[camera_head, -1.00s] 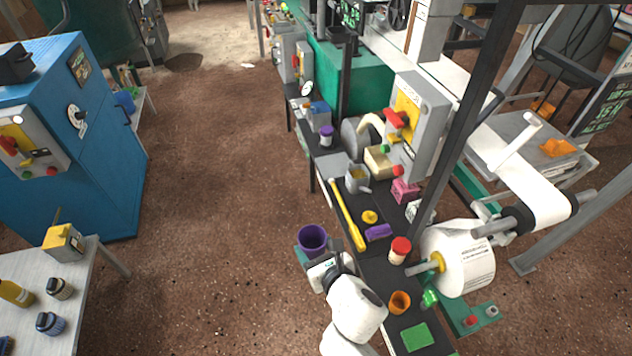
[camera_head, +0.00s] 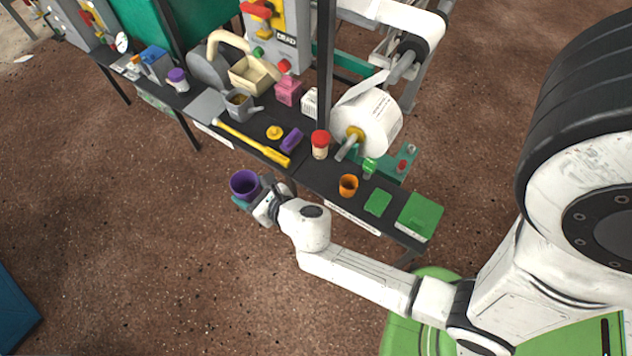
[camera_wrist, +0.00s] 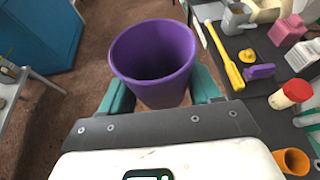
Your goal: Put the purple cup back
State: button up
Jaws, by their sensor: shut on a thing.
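The purple cup (camera_head: 244,184) is upright and held by my gripper (camera_head: 250,196), in front of the black bench and over the brown floor. In the wrist view the cup (camera_wrist: 153,62) shows its open, dark inside, which looks empty. The teal fingers of my gripper (camera_wrist: 160,97) are shut on it, one at each side. The black bench (camera_head: 318,180) lies just beyond and to the right of the cup. The cup is apart from the bench.
A paper roll (camera_head: 372,122) and a dark post (camera_head: 325,70) rise behind. Floor in front of the bench is clear.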

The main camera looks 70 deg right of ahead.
jog(key=s+d+f+m+g+h+b, duration=0.55)
jog(key=s+d+f+b, duration=0.5)
jog(key=d, duration=0.25)
jog(key=s+d+f+m+g+h+b, duration=0.4)
jog(key=s+d+f+m+b, duration=0.2)
jog(key=s+d+f+b, duration=0.45)
jog(key=b, duration=0.4)
send_over(319, 177)
jog(key=s, duration=0.2)
jog(key=shift+t+y, duration=0.25)
jog(key=f, duration=0.6)
jog(key=shift+w+f, duration=0.25)
jog(key=shift+f, duration=0.05)
jog(key=shift+w+f+b, duration=0.25)
jog(key=shift+w+b, duration=0.05)
jog(key=shift+w+d+f+b, duration=0.1)
jog(key=shift+w+f+b, duration=0.1)
jog(key=shift+f+b, duration=0.6)
jog(key=shift+w+f+b, duration=0.15)
jog(key=shift+f+b, duration=0.35)
jog(key=shift+f, duration=0.55)
jog(key=shift+f, duration=0.1)
jog(key=shift+f, duration=0.15)
jog(key=o, duration=1)
